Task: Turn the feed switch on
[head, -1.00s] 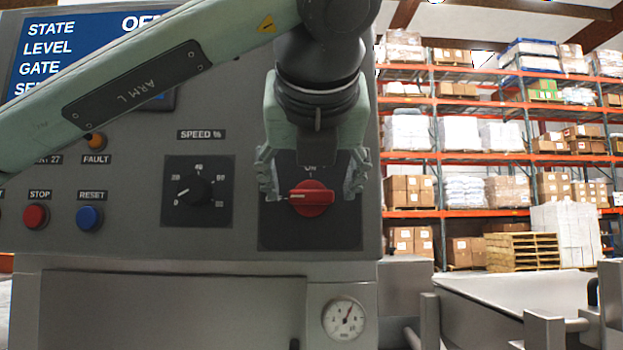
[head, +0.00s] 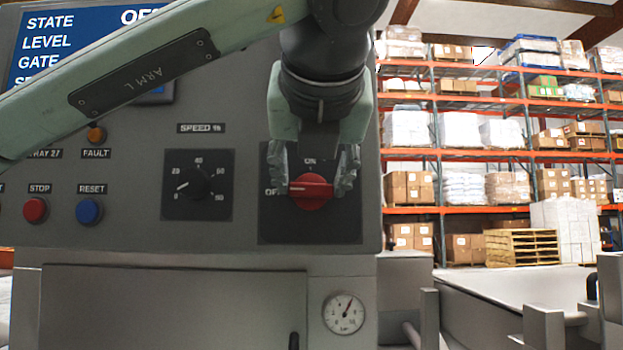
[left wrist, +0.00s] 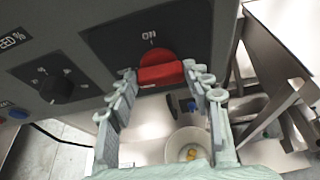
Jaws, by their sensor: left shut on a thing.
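The feed switch (head: 312,192) is a red rotary knob on a dark plate at the lower right of the grey panel. Its white mark points left, at the OFF label; ON is printed above it. My left gripper (head: 312,180) reaches down from above and is shut on the knob, one finger on each side. In the left wrist view the red knob (left wrist: 158,72) sits between the fingertips (left wrist: 160,84), under the ON label. The blue display (head: 75,50) at the upper left shows STATE with a partly hidden reading starting "OF". My right gripper is out of view.
Left of the switch are the speed dial (head: 197,185), the red stop button (head: 35,210) and the blue reset button (head: 89,211). A pressure gauge (head: 344,313) sits below the panel. Storage racks (head: 470,210) stand far behind on the right.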

